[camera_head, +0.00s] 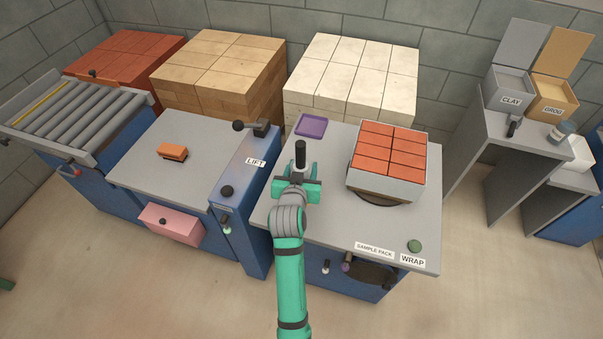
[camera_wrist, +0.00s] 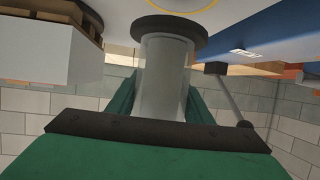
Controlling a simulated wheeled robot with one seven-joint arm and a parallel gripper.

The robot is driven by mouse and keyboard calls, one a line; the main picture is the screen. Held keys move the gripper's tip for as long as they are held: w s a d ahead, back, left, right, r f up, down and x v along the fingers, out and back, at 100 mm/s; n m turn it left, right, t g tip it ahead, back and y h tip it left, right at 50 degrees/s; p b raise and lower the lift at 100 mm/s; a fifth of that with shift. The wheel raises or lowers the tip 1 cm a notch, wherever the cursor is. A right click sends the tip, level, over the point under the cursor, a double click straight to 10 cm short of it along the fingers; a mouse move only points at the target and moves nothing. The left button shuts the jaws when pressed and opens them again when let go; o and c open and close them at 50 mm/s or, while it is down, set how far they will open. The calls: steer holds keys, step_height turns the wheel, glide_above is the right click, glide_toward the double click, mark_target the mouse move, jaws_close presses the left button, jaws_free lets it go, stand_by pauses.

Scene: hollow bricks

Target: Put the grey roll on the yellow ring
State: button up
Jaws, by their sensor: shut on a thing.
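My gripper (camera_head: 297,187) is shut on the grey roll, over the left part of the sample-pack table. The roll (camera_wrist: 163,80) is a pale grey cylinder between my fingers in the wrist view, with a wide dark disc at its table-side end. In the head view only its dark upper end (camera_head: 300,153) shows clearly. Part of the yellow ring (camera_wrist: 184,9) shows as a thin arc on the grey tabletop just past that disc. The ring is hidden in the head view. I cannot tell whether the disc touches the table.
A block of red bricks (camera_head: 390,148) on a round turntable stands to the right of my gripper. A purple tray (camera_head: 311,126) lies behind it. The lift table (camera_head: 150,185) with an orange brick is at left.

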steer(key=w+f, duration=0.2)
steer(key=f, duration=0.1)
steer(key=shift+w+a+f, duration=0.15)
steer(key=shift+w+a, duration=0.05)
steer(key=shift+w, duration=0.2)
steer(key=shift+w+f, duration=0.15)
steer(key=shift+f, duration=1.5)
steer(key=shift+f, duration=0.15)
steer(key=o, duration=1.4)
